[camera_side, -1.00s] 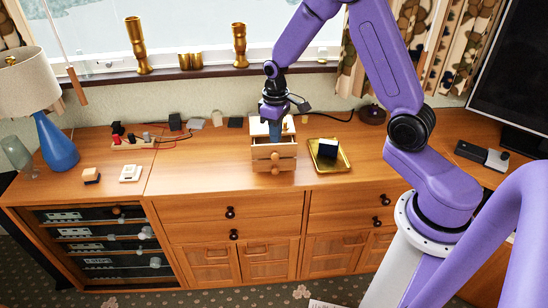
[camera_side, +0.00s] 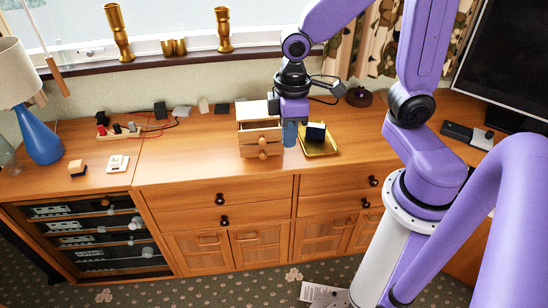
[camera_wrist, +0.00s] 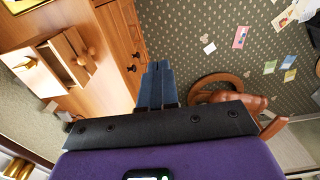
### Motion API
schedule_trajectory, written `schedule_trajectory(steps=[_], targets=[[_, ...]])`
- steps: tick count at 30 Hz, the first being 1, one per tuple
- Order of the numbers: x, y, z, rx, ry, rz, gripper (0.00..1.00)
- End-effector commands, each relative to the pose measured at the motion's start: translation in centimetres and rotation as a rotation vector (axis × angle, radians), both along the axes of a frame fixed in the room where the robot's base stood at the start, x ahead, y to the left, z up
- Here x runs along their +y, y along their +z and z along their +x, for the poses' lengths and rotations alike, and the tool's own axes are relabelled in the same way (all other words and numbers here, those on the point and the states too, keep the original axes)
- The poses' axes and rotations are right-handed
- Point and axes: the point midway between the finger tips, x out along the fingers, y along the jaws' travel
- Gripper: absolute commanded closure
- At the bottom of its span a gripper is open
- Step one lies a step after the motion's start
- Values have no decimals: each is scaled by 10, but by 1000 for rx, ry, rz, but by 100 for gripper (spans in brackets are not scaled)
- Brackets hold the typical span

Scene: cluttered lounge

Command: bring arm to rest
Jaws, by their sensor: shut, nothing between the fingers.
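My gripper (camera_side: 289,135) has blue fingers and points down just right of the small wooden drawer box on the sideboard. In the wrist view its fingers (camera_wrist: 157,85) lie together with nothing between them. The small drawer box (camera_side: 260,152) has a pale top and round knobs. It also shows in the wrist view (camera_wrist: 44,52), where one of its drawers (camera_wrist: 72,48) stands partly out. In the side view I cannot tell whether the fingers touch the box; they overlap its right side closely.
A gold tray (camera_side: 332,152) with a black cube (camera_side: 316,131) lies just right of my gripper. A blue lamp (camera_side: 38,137), a power strip (camera_side: 122,131) and small items stand left. A monitor (camera_side: 510,65) stands right. The sideboard front (camera_side: 200,172) is mostly clear.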

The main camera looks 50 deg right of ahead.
Motion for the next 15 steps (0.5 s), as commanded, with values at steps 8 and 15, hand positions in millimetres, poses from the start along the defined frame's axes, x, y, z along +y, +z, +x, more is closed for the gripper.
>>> schedule_trajectory(steps=[8, 15], targets=[[-2, 20, -82, -6, 206, 9, 100], [-12, 26, -121, -6, 308, 11, 100]])
